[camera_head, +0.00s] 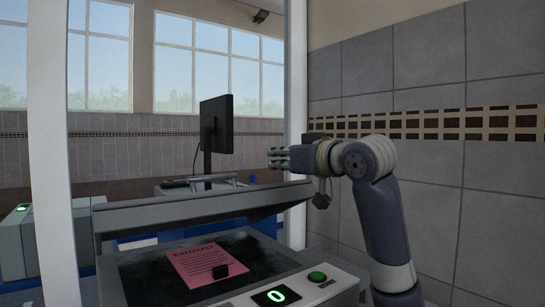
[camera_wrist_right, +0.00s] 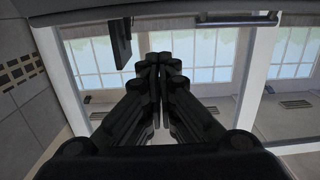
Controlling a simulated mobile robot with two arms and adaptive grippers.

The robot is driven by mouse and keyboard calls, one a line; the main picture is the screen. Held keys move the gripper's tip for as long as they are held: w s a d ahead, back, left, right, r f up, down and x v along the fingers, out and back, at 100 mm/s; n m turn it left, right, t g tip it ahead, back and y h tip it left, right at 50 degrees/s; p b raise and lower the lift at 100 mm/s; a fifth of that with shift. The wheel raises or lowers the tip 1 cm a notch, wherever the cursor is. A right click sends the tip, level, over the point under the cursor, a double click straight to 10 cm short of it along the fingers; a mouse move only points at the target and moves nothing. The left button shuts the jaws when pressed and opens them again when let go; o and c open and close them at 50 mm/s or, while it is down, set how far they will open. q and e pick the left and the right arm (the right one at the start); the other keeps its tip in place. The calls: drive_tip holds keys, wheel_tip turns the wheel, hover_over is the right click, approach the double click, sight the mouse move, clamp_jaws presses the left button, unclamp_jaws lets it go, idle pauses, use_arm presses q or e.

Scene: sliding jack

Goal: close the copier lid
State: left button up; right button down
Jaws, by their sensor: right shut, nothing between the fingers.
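The copier lid (camera_head: 190,211) is a grey slab, raised above the copier's dark glass bed (camera_head: 150,270) in the head view. A gap shows between lid and bed. My left gripper is not in view.
The copier's front panel has a green button (camera_head: 317,277) and a lit display (camera_head: 276,295). A black monitor (camera_head: 216,127) stands behind the lid. A pale post (camera_head: 52,150) rises at left. A tiled wall (camera_head: 430,75) bounds the right side.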

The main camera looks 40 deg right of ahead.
drive_tip(key=s+f+b, duration=0.2)
drive_tip(key=s, duration=0.5)
drive_tip(key=w+d+r+g+p, duration=0.4)
drive_tip(key=d+r+g+p, duration=0.45)
drive_tip(key=p, duration=1.45)
drive_tip(key=shift+t, duration=0.55)
drive_tip(key=p+x, duration=0.1)
drive_tip(key=x, duration=0.2)
drive_tip(key=a+p+x, duration=0.1)
drive_tip(key=x, duration=0.2)
drive_tip(key=p+x, duration=0.1)
drive_tip(key=x, duration=0.2)
drive_tip(key=shift+w+a, duration=0.2)
drive_tip(key=shift+w, duration=0.05)
drive_tip(key=shift+s+f+p, duration=0.3)
drive_tip(key=shift+s+f, duration=0.15)
drive_tip(key=shift+f, duration=0.2)
drive_tip(key=shift+s+f+p, duration=0.3)
drive_tip(key=shift+s+f, duration=0.15)
drive_tip(key=shift+f, duration=0.15)
drive_tip(key=shift+a+f, duration=0.1)
